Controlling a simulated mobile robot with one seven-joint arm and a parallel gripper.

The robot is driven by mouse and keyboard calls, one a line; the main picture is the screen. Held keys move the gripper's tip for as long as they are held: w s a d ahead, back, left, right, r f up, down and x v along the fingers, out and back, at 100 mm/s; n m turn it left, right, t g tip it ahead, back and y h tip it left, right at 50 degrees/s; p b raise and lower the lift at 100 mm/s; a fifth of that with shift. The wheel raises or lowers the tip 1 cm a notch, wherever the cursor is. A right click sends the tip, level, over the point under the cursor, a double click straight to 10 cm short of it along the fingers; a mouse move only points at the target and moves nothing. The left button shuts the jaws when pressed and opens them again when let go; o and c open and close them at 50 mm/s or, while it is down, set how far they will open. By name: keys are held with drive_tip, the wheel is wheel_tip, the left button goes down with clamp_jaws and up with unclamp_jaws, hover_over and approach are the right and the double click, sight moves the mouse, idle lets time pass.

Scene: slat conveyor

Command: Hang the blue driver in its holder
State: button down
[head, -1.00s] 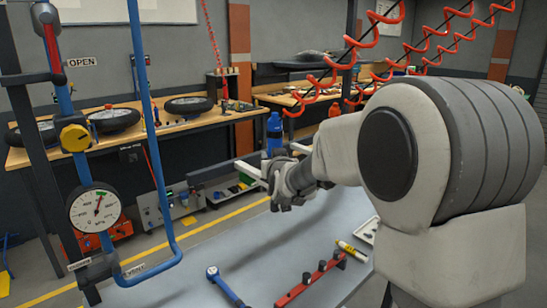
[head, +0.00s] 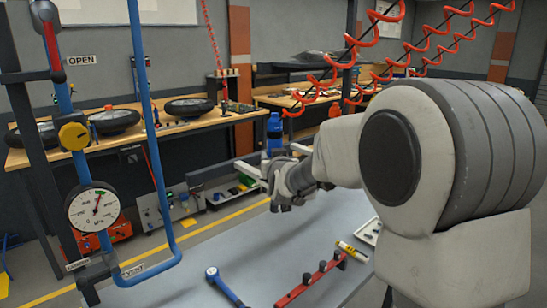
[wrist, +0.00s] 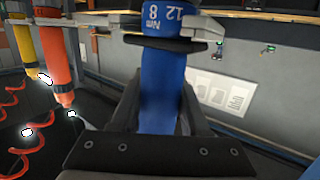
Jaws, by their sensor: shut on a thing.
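The blue driver (wrist: 160,85) fills the middle of the wrist view, with pale "Nm" and number markings and a dark collar. My gripper (head: 270,161) is shut on it, one finger on each side. In the head view the driver's blue body (head: 274,126) stands up above the fingers, near the end of a red coiled hose. The driver's lower part is mostly hidden.
An orange driver (wrist: 54,50) and a yellow driver (wrist: 24,40) hang at the left in the wrist view. A gauge stand (head: 93,207) is at left.

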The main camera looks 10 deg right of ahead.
drive_tip(key=shift+f+b, duration=0.1)
drive_tip(key=shift+b, duration=0.25)
drive_tip(key=shift+c, duration=1.9)
unclamp_jaws()
drive_tip(key=shift+o, duration=0.3)
drive_tip(key=shift+f, duration=0.2)
drive_tip(key=s+r, duration=0.2)
drive_tip(key=s, duration=1.5)
drive_tip(key=shift+s+r+b, duration=0.15)
drive_tip(key=shift+r+b, duration=0.2)
drive_tip(key=s+d+f+g+p, duration=0.1)
drive_tip(key=s+f+g, duration=0.1)
drive_tip(key=s, duration=0.6)
drive_tip(key=s+d+f+g+p, duration=0.1)
drive_tip(key=s+f+g, duration=0.1)
drive_tip(key=s+g, duration=0.3)
drive_tip(key=s+d+f+g+p, duration=0.1)
drive_tip(key=s+d+f+g, duration=0.1)
drive_tip(key=s, duration=0.8)
drive_tip(key=shift+s+f+g+p, duration=0.25)
drive_tip(key=shift+s+g+p, duration=0.1)
drive_tip(key=shift+g, duration=0.55)
